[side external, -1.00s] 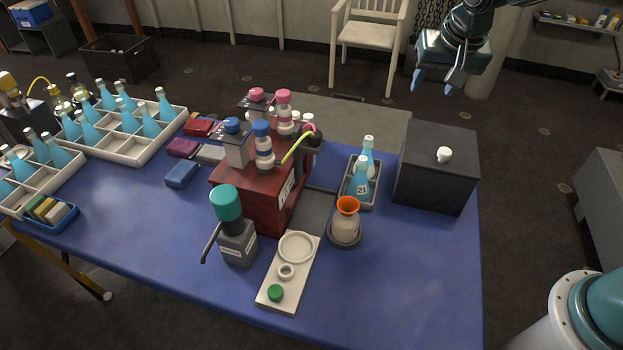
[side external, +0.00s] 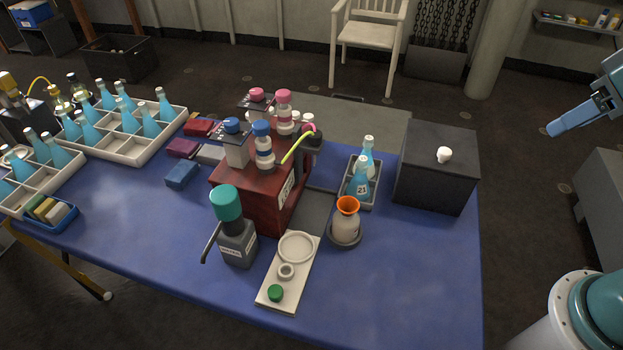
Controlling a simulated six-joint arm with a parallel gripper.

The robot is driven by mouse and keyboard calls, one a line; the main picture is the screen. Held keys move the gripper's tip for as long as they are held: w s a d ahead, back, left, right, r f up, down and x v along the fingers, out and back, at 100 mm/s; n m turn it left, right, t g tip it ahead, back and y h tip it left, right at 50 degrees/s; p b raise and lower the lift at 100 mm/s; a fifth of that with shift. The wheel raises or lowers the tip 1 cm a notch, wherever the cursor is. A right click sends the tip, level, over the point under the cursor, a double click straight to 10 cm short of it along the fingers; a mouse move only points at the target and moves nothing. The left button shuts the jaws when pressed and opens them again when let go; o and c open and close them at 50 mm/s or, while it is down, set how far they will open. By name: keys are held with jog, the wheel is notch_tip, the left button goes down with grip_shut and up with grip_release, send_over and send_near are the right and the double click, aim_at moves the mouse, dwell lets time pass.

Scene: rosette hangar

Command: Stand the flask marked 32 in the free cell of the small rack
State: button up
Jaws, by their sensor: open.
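Several blue flasks stand in a large white rack (side external: 178,123) at the back left and in another white rack (side external: 80,168) at the left edge. Two more blue flasks, a front one (side external: 359,178) and a rear one (side external: 368,146), stand in a small grey rack (side external: 350,201) right of the red box. The front one has a mark too small to read. I cannot tell which flask is marked 32, and a free cell in the grey rack is not clear from here. My gripper (side external: 556,129) is open and empty at the right, above the floor beyond the table's edge.
A dark box (side external: 437,180) with a white knob stands right of the grey rack. A flask with an orange funnel (side external: 347,205), a white tray (side external: 272,293), a teal-capped bottle (side external: 238,245) and a red bottle box (side external: 247,205) crowd the middle. The table's front right is clear.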

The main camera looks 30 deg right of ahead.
jog(key=shift+s+a+f+n, duration=0.1)
jog(key=shift+s+f+n, duration=0.1)
jog(key=shift+s, duration=0.6)
jog(key=shift+s+f+n, duration=0.2)
jog(key=shift+s, duration=0.55)
